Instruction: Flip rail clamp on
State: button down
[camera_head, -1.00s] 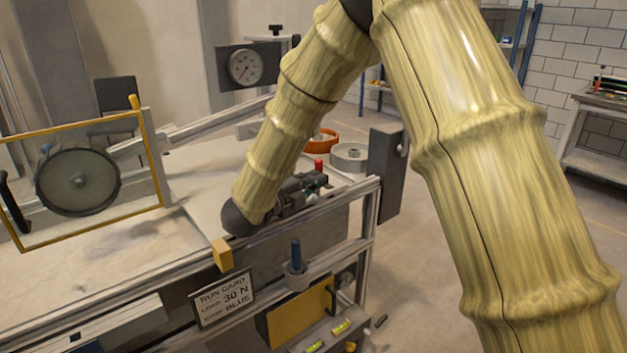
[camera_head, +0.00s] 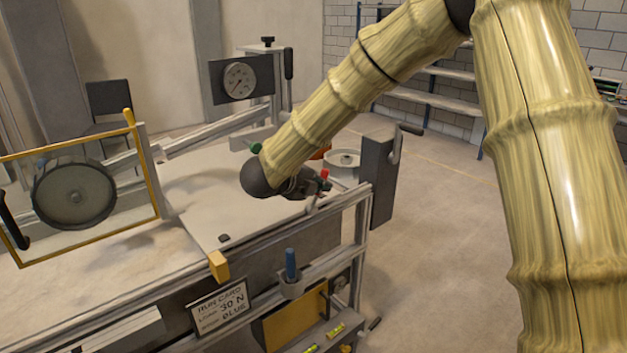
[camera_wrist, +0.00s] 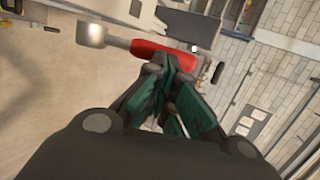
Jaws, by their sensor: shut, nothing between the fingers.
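A red-handled lever, likely the rail clamp (camera_head: 324,174), shows at the right end of the sandbed's rail in the head view. In the wrist view its red grip (camera_wrist: 160,52) lies across the picture just beyond the fingertips, joined to a grey metal bar with a round end at its left. My gripper (camera_wrist: 172,64) is shut and empty, with its green-padded fingertips close to the red grip; I cannot tell whether they touch. In the head view my gripper (camera_head: 312,185) is low over the bed's right end, partly hidden by my wrist. The clamp's base is hidden.
A grey post with a crank (camera_head: 380,170) stands right of the bed. A round grey wheel (camera_head: 343,159) sits behind my gripper. A dial gauge (camera_head: 240,80) stands behind. Floor at right is clear.

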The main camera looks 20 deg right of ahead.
jog(key=w+d+f+m+g+y+p, duration=0.1)
jog(key=w+d+f+g+y+p, duration=0.1)
jog(key=d+y+p, duration=0.4)
jog(key=shift+f+g+y+p, duration=0.6)
jog(key=shift+f+y+p, duration=0.15)
jog(key=shift+p, duration=2.15)
jog(key=shift+w+d+f, duration=0.1)
jog(key=shift+d+f, duration=0.05)
jog(key=d+v, duration=0.1)
jog(key=v, duration=1.3)
jog(key=shift+w+r+p, duration=0.25)
jog(key=shift+p, duration=0.2)
